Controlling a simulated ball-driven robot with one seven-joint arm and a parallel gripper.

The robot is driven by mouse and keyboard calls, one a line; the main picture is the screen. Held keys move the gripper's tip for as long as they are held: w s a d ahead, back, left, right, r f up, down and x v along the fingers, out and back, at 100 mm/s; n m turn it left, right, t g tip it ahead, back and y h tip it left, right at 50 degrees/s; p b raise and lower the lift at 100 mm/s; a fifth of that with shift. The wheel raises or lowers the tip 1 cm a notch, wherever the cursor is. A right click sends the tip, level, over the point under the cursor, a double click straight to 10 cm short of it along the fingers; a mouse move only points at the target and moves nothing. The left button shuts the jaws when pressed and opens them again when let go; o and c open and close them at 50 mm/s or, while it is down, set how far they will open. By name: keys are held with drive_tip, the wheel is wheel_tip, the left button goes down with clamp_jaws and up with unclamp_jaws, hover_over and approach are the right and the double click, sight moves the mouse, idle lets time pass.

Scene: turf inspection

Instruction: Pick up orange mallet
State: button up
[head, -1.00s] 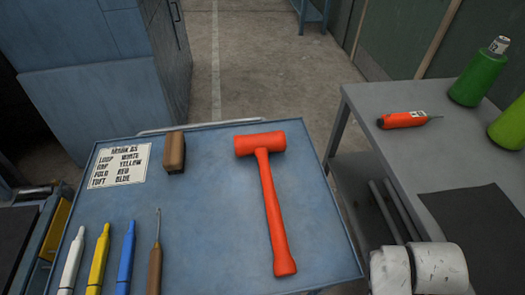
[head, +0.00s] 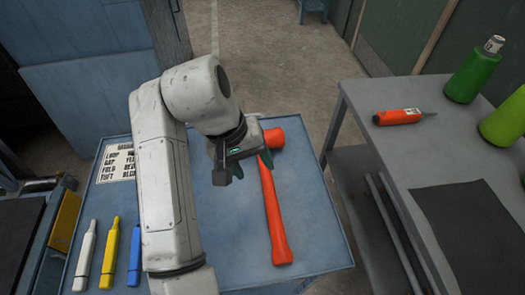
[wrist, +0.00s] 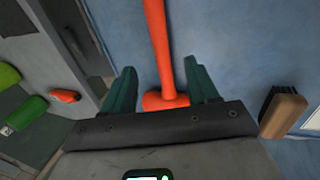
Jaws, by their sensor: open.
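The orange mallet (head: 272,215) lies on the blue table top (head: 315,235), its handle pointing toward me. Its head is partly hidden behind my gripper in the head view. My gripper (head: 243,168) is open and empty at the head end of the mallet. In the wrist view, the mallet handle (wrist: 158,40) shows between the two green fingers of my gripper (wrist: 160,66), apart from both. The mallet head appears by the finger bases, partly covered by the gripper body. Whether the fingers are above the handle or down around it is hard to tell.
A wooden brush (wrist: 284,114) lies beside the mallet head. White, yellow (head: 110,252) and blue markers lie at left, near a lettered card (head: 115,163). A grey bench (head: 375,155) at right holds an orange tool (head: 398,117) and green bottles (head: 474,72).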

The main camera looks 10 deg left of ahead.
hover_over(267, 186)
drive_tip(key=a, duration=0.2)
drive_tip(key=f, duration=0.4)
drive_tip(key=shift+s+d+f+b, duration=0.15)
drive_tip(key=shift+s+f+b, duration=0.15)
drive_tip(key=shift+s, duration=0.1)
drive_tip(key=shift+p+x, duration=0.5)
drive_tip(key=shift+x, duration=2.25)
drive_tip(key=shift+c, duration=0.3)
drive_tip(key=shift+w+r, duration=0.1)
clamp_jaws()
